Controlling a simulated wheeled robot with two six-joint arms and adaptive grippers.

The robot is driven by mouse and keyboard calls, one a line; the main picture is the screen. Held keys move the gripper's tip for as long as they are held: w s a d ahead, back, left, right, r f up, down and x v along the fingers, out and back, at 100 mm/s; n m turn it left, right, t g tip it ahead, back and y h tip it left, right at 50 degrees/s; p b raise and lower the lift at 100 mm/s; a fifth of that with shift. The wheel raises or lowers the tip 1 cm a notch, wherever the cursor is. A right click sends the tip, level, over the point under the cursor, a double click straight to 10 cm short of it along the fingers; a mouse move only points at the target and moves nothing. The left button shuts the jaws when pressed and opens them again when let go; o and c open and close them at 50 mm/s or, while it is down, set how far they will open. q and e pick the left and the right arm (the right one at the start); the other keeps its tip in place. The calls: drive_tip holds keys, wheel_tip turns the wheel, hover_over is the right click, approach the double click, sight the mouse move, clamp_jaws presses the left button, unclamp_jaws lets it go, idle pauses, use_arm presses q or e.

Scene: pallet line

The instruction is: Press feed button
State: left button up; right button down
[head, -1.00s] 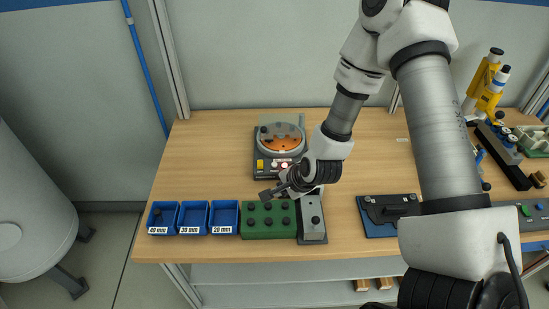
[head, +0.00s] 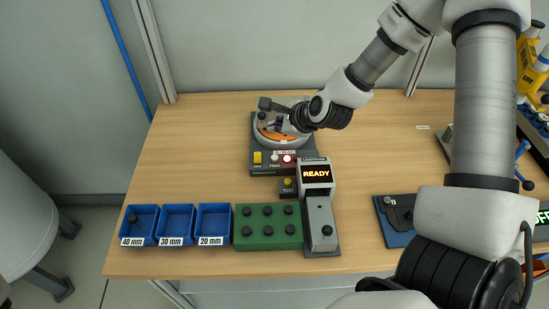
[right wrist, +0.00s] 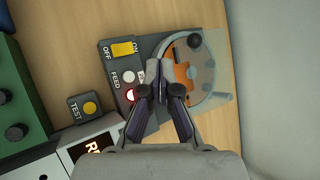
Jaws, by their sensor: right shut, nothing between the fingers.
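The feeder unit (head: 268,168) is a dark box with a round bowl on top, standing towards the back of the table. Its front panel has a yellow ON/OFF switch (head: 257,157), a white FEED button (head: 275,157) and a lit red button (head: 289,159). In the right wrist view the FEED button (right wrist: 128,76) is uncovered, left of the fingertips. My right gripper (head: 265,108) is shut and empty, above the bowl in the head view. In the right wrist view its fingertips (right wrist: 160,68) overlap the bowl's panel-side edge. Contact is not visible.
A test station (head: 319,222) with a READY display (head: 316,174) and a yellow TEST button (head: 288,183) stands in front of the feeder. A green block (head: 268,244) with black knobs and blue bins (head: 176,240) line the front. The table left of the feeder is clear.

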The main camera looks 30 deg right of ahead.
sight(276, 158)
drive_tip(key=f+b, duration=0.4)
drive_tip(key=f, duration=0.1)
drive_tip(key=f+b, duration=0.2)
drive_tip(key=f, duration=0.1)
drive_tip(key=shift+w+d+f+b, duration=0.2)
drive_tip(key=shift+w+f+b, duration=0.05)
drive_tip(key=shift+w+b, duration=0.05)
drive_tip(key=shift+f+b, duration=0.4)
drive_tip(key=shift+b, duration=0.1)
idle(0.7)
drive_tip(key=shift+f+b, duration=0.4)
drive_tip(key=shift+b, duration=0.2)
